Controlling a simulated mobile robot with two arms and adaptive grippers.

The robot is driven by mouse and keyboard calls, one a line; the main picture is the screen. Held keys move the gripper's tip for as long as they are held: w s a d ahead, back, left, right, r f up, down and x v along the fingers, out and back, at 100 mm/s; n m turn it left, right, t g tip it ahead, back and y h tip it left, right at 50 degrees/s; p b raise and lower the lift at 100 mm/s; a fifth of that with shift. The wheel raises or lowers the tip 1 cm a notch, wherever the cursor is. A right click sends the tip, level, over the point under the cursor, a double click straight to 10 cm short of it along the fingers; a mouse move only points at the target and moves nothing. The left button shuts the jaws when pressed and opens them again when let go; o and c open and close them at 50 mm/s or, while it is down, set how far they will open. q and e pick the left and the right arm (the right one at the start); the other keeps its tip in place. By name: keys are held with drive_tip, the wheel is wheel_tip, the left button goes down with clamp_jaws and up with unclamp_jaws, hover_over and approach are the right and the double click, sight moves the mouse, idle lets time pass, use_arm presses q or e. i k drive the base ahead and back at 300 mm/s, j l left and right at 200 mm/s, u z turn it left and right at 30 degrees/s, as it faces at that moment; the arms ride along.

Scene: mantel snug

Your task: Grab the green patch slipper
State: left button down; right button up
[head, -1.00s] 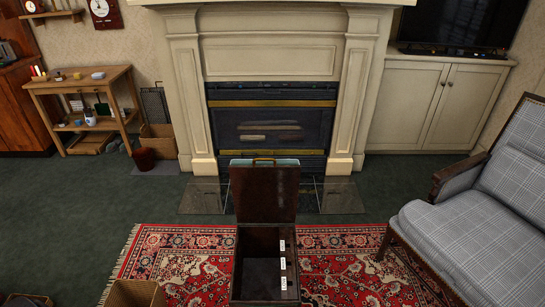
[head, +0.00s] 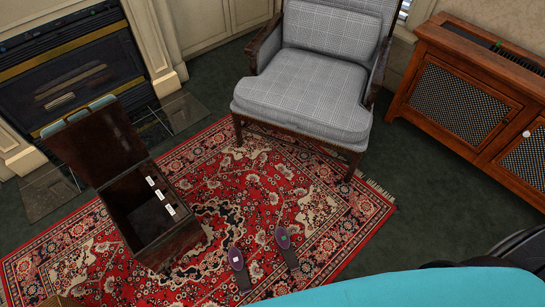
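Two dark slippers lie apart on the red patterned rug (head: 215,225), near the bottom middle of the head view. The right slipper (head: 287,249) has a purple-grey sole area with a small patch that looks green. The left slipper (head: 239,269) has a similar sole area with a small whitish patch. The patches are small, so their colours are hard to be sure of. Neither of my grippers is in view.
An open dark wooden chest (head: 150,215) with white labels inside stands on the rug, left of the slippers. A grey plaid armchair (head: 305,95) stands behind them. A wooden cabinet (head: 465,100) is at the right. Rug around the slippers is clear.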

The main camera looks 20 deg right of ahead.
sight(284, 243)
drive_tip(key=k+l+z, duration=0.15)
drive_tip(key=k+l, duration=0.7)
drive_tip(key=k, duration=0.1)
